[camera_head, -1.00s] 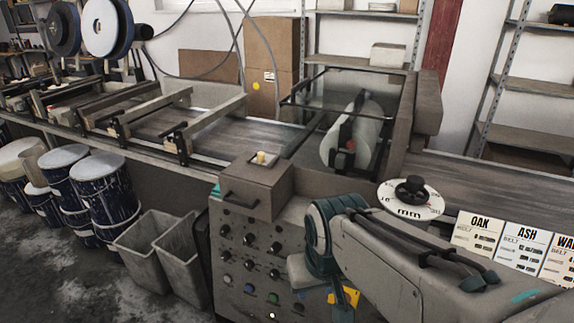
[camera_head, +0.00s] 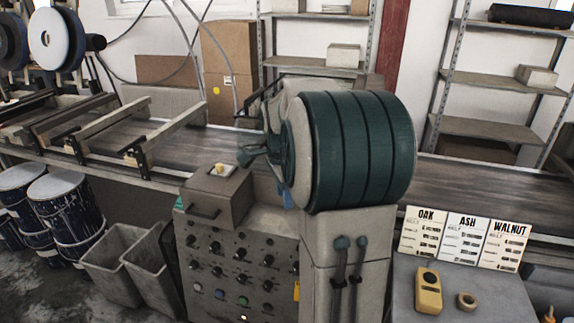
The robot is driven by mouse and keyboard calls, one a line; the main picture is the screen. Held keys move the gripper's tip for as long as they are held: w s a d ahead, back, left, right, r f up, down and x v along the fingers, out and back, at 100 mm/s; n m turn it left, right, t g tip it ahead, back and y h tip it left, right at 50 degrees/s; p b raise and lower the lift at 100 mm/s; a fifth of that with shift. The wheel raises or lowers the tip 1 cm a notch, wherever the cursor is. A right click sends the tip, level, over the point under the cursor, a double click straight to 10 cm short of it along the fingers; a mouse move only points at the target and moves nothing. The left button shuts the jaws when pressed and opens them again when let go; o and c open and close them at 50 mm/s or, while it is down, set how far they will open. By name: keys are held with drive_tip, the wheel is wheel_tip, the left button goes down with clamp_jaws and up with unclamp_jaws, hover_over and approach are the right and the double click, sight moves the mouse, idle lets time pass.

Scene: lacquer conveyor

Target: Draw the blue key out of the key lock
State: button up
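The control panel (camera_head: 230,262) of the grey machine faces me, with rows of dark knobs and a few coloured buttons. I cannot make out the key lock or a key in it; a yellow tag (camera_head: 297,290) hangs at the panel's right edge. A small blue patch (camera_head: 285,193) shows just under the left side of my arm's big teal joint; I cannot tell whether it is the blue key. A narrow teal end part of my arm (camera_head: 255,155) points left over the machine. My gripper's fingers cannot be made out, nor whether they hold anything.
A raised box with a pale yellow button (camera_head: 219,170) and a handle tops the panel. The conveyor (camera_head: 460,182) runs behind. Grey bins (camera_head: 113,265) stand at left. A side table (camera_head: 405,300) with a yellow handset (camera_head: 428,290) and a tape roll (camera_head: 466,300) is at right.

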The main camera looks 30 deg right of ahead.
drive_tip(key=w+d+f+m+p, duration=0.1)
drive_tip(key=w+d+m, duration=0.1)
drive_tip(key=d+m, duration=0.7)
drive_tip(key=shift+n+y, duration=0.4)
drive_tip(key=shift+n, duration=0.4)
drive_tip(key=f, duration=0.4)
drive_tip(key=d+f+p, duration=0.1)
drive_tip(key=f, duration=0.4)
drive_tip(key=f+p, duration=0.1)
drive_tip(key=f, duration=0.3)
drive_tip(key=shift+s+d+f, duration=0.1)
drive_tip(key=shift+d+f, duration=0.15)
drive_tip(key=shift+f, duration=0.15)
clamp_jaws()
